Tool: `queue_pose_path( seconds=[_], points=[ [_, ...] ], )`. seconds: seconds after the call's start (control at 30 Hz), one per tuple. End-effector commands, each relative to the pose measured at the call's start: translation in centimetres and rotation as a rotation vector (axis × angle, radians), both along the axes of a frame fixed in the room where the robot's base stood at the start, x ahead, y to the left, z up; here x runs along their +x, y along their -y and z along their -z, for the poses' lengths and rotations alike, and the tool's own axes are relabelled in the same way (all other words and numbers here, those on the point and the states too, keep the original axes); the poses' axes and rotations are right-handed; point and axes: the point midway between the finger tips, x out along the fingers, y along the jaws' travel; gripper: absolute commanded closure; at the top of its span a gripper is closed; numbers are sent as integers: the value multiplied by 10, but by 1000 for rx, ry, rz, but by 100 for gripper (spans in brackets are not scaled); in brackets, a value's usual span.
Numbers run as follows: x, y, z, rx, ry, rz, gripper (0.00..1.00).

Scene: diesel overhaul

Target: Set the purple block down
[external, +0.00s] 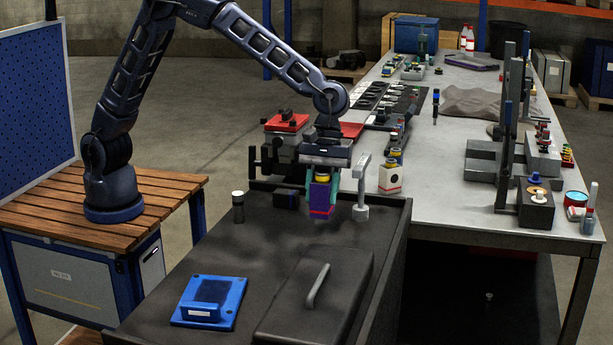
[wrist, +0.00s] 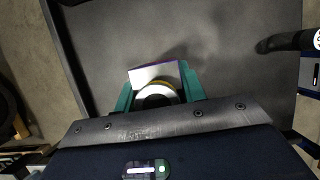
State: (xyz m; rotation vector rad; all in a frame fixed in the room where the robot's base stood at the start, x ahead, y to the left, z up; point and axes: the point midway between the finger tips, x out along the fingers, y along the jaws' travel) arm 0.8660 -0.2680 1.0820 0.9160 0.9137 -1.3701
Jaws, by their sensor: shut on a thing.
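The purple block (external: 320,200) hangs upright below my wrist in the external view, with a yellow ring at its top and a reddish band low down. It is above the far part of the dark bench top (external: 262,262); I cannot tell how large the gap beneath it is. My gripper (external: 322,192) is shut on it, with teal fingers at its sides. In the wrist view, the block (wrist: 155,72) shows a pale face with a purple edge between the teal fingers of my gripper (wrist: 158,88). The yellow ring and a white disc are partly hidden by the gripper body.
A blue fixture (external: 233,284) lies at the front left of the dark bench, beside a dark lid with a handle (external: 318,286). A white-topped black cylinder (external: 238,207) stands left of the block, and a grey post (external: 361,190) stands right. The bench between has free room.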

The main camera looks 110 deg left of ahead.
Motion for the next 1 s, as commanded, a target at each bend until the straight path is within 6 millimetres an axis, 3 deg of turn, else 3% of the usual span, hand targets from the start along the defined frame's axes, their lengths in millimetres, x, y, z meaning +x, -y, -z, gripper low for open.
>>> queue_pose_path(
  seconds=[0.3, 0.7, 0.73, 0.8, 0.83, 1.0],
  points=[
    [0, 0, 37, 1, -1, -1, 98],
    [0, 0, 42, 0, -1, -1, 98],
    [0, 0, 42, 1, -1, -1, 58],
    [0, 0, 42, 1, -1, -1, 44],
    [0, 0, 42, 1, -1, -1, 38],
    [0, 0, 42, 1, -1, -1, 38]
  ],
)
